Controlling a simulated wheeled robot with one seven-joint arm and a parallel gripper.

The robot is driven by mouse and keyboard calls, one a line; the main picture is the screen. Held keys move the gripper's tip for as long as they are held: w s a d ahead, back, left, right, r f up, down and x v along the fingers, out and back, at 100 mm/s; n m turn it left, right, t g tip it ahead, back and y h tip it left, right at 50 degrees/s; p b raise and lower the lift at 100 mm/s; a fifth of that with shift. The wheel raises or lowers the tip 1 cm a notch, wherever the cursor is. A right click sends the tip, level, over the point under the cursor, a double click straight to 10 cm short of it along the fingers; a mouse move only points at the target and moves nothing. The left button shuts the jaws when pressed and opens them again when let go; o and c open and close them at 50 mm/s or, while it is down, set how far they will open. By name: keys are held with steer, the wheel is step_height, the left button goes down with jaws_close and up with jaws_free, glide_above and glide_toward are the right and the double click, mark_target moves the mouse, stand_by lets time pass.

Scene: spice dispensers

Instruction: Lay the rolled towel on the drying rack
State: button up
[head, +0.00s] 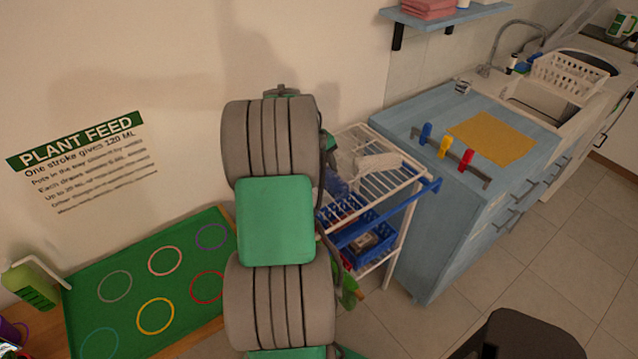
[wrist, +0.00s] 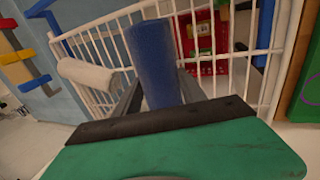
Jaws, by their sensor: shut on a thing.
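A blue rolled towel (wrist: 152,60) stands out between the dark fingers of my gripper (wrist: 158,92) in the wrist view, and the gripper is shut on it. The white wire drying rack (wrist: 110,38) lies behind the roll in that view; I cannot tell whether the roll touches the wires. The rack (head: 408,177) stands right of my arm in the head view, against the blue counter. A white rolled cloth (wrist: 88,75) lies on the rack, left of the blue roll. My arm hides the gripper in the head view.
A blue basket (head: 375,240) sits on the rack's lower level. The blue counter (head: 400,110) carries a rail with coloured handles and a yellow cloth (head: 490,138). A green mat with rings (head: 185,255) lies left of my arm. A dark stool (head: 525,335) stands at the front right.

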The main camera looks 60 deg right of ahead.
steer(key=f, duration=0.1)
steer(key=f+p, duration=0.1)
steer(key=w+a+f, duration=0.1)
steer(key=f, duration=0.1)
steer(key=shift+f+p, duration=0.1)
steer(key=shift+p, duration=0.2)
steer(key=shift+f, duration=0.35)
steer(key=o, duration=1.5)
